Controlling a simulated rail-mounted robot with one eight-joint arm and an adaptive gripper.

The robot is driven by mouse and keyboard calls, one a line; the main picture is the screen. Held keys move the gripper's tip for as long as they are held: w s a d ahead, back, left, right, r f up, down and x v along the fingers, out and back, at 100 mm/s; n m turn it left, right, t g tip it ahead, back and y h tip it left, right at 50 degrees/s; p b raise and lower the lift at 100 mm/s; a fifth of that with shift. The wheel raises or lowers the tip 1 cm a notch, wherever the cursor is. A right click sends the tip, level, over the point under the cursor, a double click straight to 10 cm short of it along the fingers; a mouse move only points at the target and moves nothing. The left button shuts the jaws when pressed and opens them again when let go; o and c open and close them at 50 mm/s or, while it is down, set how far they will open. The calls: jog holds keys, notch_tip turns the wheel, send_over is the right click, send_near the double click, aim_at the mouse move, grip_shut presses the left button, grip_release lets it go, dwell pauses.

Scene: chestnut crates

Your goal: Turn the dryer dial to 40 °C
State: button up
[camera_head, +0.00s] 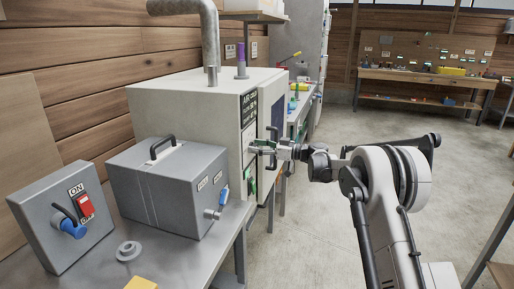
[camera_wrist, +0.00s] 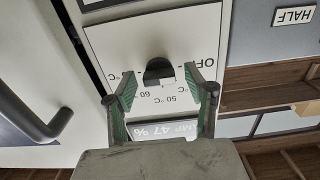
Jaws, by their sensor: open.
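The dryer (camera_head: 170,108) is a pale box on the bench at the left. Its dial (camera_wrist: 158,69) is a dark knob on a white plate (camera_wrist: 110,45), seen upside down in the wrist view. Printed marks around it include part of "OFF", "50 °C" and "60"; a 40 mark cannot be made out. Which mark the knob points to is unclear. My gripper (camera_wrist: 160,90) is open, with green-padded fingers on either side of the dial, apart from it. In the head view my gripper (camera_head: 262,147) is at the dryer's front, and the dial is hidden there.
A dark handle (camera_wrist: 40,125) sticks out left of the dial plate in the wrist view. A grey box (camera_head: 165,190) with a lever and a switch box (camera_head: 42,210) stand on the bench. The floor at the right is open.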

jog(key=shift+c, duration=0.5)
jog(key=c, duration=1)
jog(key=shift+c, duration=0.2)
jog(key=m+b, duration=0.1)
jog(key=m, duration=0.3)
jog(key=shift+f, duration=0.1)
jog(key=m+b, duration=0.1)
jog(key=m, duration=0.3)
jog(key=shift+w+m, duration=0.1)
jog(key=shift+m, duration=0.2)
jog(key=o, duration=1.1)
